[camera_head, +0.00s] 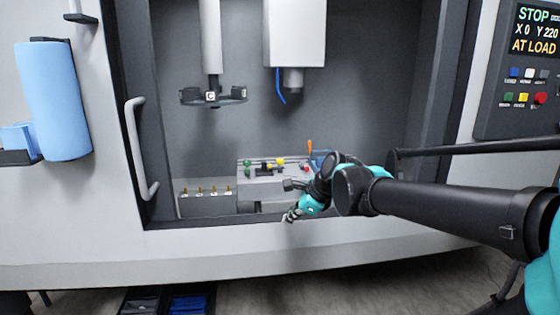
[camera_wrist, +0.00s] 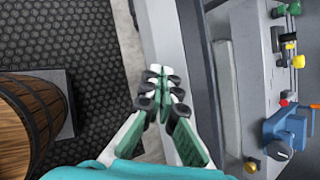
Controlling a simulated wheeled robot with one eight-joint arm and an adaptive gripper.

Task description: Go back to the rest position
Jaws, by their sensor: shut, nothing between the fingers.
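My gripper (camera_head: 292,213) is at the front sill of the booth opening, in front of the grey fixture block, in the head view. In the wrist view my gripper (camera_wrist: 160,88) points along the light sill edge, its fingertips together with nothing between them. My dark arm comes in from the right and hides part of the fixture.
Inside the booth, a grey fixture (camera_head: 262,187) carries coloured knobs. A grey block (camera_head: 205,202) with brass pins stands left of it. A door handle (camera_head: 138,150) is at left, a control panel (camera_head: 528,75) at right. A wooden barrel (camera_wrist: 30,110) stands on the dark floor mat (camera_wrist: 95,35).

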